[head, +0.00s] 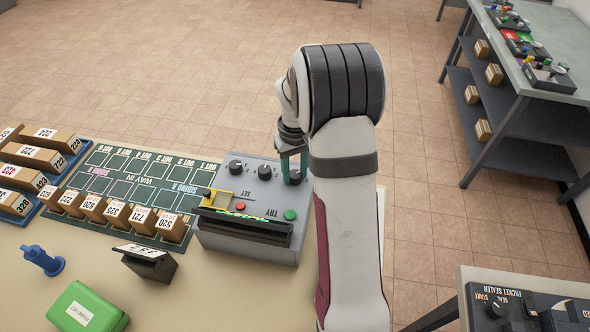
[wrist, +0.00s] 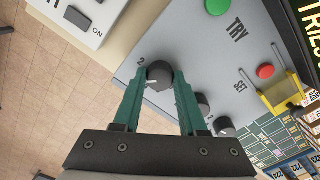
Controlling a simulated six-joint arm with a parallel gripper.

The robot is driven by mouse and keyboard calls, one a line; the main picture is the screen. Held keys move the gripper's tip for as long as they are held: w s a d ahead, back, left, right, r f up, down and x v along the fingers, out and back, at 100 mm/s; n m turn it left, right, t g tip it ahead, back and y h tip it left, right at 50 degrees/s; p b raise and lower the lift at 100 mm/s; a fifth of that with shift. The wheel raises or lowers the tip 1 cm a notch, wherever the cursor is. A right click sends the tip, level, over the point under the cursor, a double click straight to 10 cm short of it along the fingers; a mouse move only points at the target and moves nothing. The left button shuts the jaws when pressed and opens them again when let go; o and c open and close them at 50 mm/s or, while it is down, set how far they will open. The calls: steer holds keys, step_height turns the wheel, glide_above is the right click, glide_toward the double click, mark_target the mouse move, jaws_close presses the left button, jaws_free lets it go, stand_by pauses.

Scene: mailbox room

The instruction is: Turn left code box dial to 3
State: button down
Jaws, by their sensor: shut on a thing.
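The grey code box (head: 247,246) stands on the table in the head view, its lettering upside down there. It has three black dials in a row. My gripper (wrist: 159,80) has its green fingers on both sides of the end dial (wrist: 158,70), the rightmost in the head view, and is shut on it. A "2" is printed beside this dial; its pointer line is too small to read surely. The middle dial (head: 265,172) and the far dial (head: 236,167) are free. My fingers (head: 291,164) partly hide the held dial in the head view.
The box also carries a green TRY button (head: 290,215), a red SET button (head: 240,206) and a yellow bracket (head: 216,198). Left of it lies a green board (head: 125,180) with labelled parcels. A packet sealer (head: 520,310) stands at the lower right.

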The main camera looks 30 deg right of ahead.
mark_target(295, 174)
steer(key=shift+n, duration=0.3)
stand_by(0.4)
steer(key=shift+c, duration=2.3)
jaws_free()
step_height(295, 174, up, 16)
steer(key=shift+f, duration=0.1)
